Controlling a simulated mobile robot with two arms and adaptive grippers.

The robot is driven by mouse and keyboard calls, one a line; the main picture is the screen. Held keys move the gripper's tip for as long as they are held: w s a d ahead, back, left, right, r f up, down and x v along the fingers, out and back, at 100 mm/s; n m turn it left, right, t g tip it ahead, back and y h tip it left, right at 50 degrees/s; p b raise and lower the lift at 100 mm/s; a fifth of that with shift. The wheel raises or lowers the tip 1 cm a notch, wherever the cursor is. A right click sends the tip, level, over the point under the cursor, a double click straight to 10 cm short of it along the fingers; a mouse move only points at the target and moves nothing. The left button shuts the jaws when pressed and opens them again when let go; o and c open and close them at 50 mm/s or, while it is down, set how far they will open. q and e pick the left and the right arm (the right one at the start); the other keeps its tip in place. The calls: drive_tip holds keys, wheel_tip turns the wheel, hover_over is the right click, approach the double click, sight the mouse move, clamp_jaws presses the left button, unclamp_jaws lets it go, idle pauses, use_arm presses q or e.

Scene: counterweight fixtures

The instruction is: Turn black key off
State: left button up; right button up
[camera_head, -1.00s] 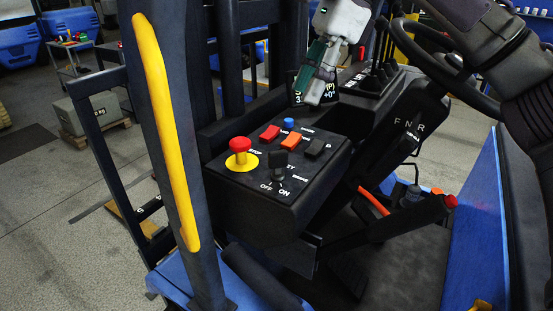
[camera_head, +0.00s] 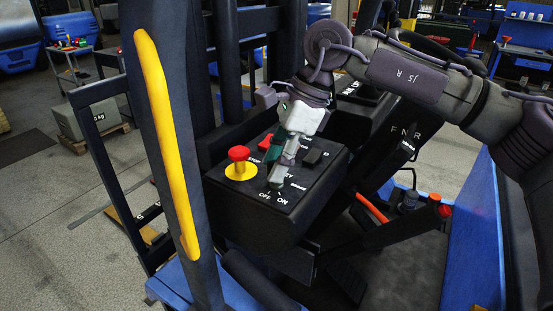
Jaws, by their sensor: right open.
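The control panel (camera_head: 241,203) is a dark box on the forklift with OFF and ON labels near its front edge. My right gripper (camera_head: 273,178) reaches down onto the panel from above. Its fingers are open and their tips are at the spot above the OFF and ON labels. The black key is hidden behind or between these fingers, so I cannot tell which way it points or whether they touch it. My left gripper is not in view.
A red stop button (camera_head: 239,154) on a yellow disc stands close to the left of my fingers. A black rocker switch (camera_head: 313,157) is at their right. A yellow handrail (camera_head: 166,140) rises on the left. The steering column (camera_head: 398,142) is behind to the right.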

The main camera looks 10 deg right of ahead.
clamp_jaws()
idle(0.3)
drive_tip(key=n+g+p, duration=0.1)
drive_tip(key=n, duration=0.3)
drive_tip(key=shift+r+n+g, duration=0.1)
drive_tip(key=shift+n+g, duration=0.2)
drive_tip(key=shift+g, duration=0.1)
drive_tip(key=shift+n+g+h+p, duration=0.6)
drive_tip(key=shift+n+p, duration=0.05)
drive_tip(key=shift+n, duration=1.45)
unclamp_jaws()
